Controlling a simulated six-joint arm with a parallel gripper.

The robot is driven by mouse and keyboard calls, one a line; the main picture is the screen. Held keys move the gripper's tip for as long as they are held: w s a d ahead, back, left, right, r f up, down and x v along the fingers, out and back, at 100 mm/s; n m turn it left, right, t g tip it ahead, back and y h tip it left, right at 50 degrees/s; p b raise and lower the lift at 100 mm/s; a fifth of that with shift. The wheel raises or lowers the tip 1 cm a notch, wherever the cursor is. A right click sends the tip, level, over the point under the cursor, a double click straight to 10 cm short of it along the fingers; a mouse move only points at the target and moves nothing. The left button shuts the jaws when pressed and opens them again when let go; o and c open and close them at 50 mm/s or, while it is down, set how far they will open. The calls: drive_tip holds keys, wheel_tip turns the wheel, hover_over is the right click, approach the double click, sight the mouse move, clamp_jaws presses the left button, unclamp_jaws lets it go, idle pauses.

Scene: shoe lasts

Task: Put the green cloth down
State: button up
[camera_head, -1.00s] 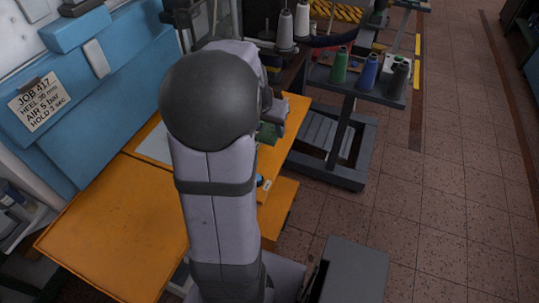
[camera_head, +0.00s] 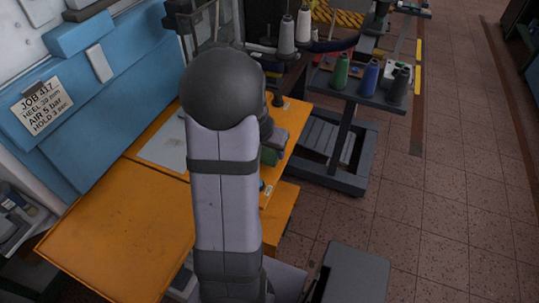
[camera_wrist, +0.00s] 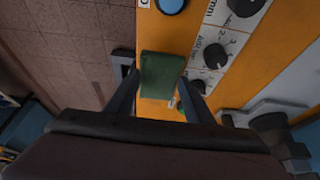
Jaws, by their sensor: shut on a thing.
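The green cloth (camera_wrist: 161,71) is a small folded dark green piece between my gripper's fingertips in the wrist view. My gripper (camera_wrist: 160,86) is shut on it, with a finger along each side. The cloth appears over the orange panel edge, with speckled floor to the left. In the head view a bit of the cloth (camera_head: 269,155) shows beside my arm, over the right part of the orange bench (camera_head: 115,222). My arm hides most of my gripper there. I cannot tell the cloth's height above the surface.
A control panel with black knobs (camera_wrist: 215,56) and a blue button lies close to the cloth in the wrist view. A grey plate (camera_head: 163,148) lies on the bench. A dark cart (camera_head: 350,82) with thread spools stands at the right. The bench's front left is clear.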

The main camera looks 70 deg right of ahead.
sight(269, 154)
drive_tip(key=shift+f+b, duration=0.3)
drive_tip(key=shift+f, duration=1.1)
drive_tip(key=shift+f, duration=0.15)
drive_tip(key=o, duration=0.9)
drive_tip(key=shift+a+r, duration=0.1)
drive_tip(key=shift+r, duration=0.65)
drive_tip(key=v, duration=1.1)
drive_tip(key=shift+p, duration=0.3)
